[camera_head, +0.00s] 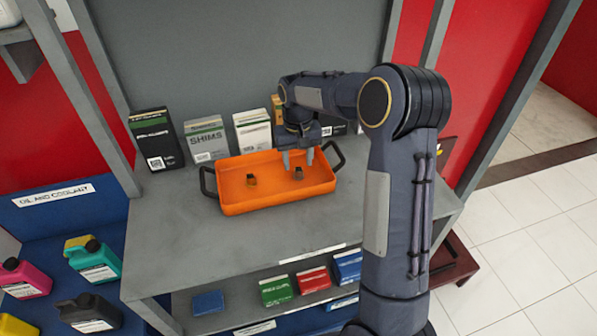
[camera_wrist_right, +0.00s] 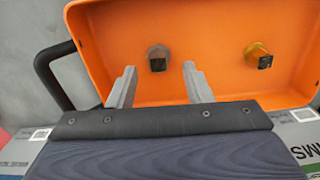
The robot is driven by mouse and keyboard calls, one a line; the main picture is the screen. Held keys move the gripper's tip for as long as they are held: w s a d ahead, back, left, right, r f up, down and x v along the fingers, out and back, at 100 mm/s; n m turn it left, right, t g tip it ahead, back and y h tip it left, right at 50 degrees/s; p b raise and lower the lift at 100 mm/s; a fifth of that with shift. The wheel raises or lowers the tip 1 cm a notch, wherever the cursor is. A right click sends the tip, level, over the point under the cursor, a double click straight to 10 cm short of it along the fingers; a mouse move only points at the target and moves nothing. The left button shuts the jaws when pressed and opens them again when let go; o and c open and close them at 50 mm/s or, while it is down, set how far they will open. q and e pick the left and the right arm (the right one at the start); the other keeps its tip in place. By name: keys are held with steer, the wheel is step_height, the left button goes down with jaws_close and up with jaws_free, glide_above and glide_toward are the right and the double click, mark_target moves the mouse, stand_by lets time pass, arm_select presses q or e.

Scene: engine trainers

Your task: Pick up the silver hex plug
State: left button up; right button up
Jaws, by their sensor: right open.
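The silver hex plug (camera_wrist_right: 157,58) stands on the floor of the orange tray (camera_wrist_right: 215,88), with a dark square top. In the head view the plug (camera_head: 298,174) is at the right side of the tray (camera_head: 270,203). My right gripper (camera_head: 298,161) is above it, pointing down, open and empty. In the right wrist view the plug lies between the lines of the two spread fingers (camera_wrist_right: 160,68), just beyond their tips, with no contact visible. A gold-coloured plug (camera_wrist_right: 258,53) stands apart in the same tray; it also shows in the head view (camera_head: 251,181). My left gripper is not in view.
The tray sits on a grey bench (camera_head: 175,240), with dark handles at both ends. Boxes, including one marked SHIMS (camera_head: 207,139), stand behind it. Coloured boxes (camera_head: 276,289) are on a lower shelf. Bottles (camera_head: 95,258) stand at left. Bench left of the tray is clear.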

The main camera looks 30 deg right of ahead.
mark_target(299, 169)
step_height(299, 169, down, 3)
steer(key=shift+d+f, duration=0.1)
steer(key=shift+c, duration=0.3)
jaws_close()
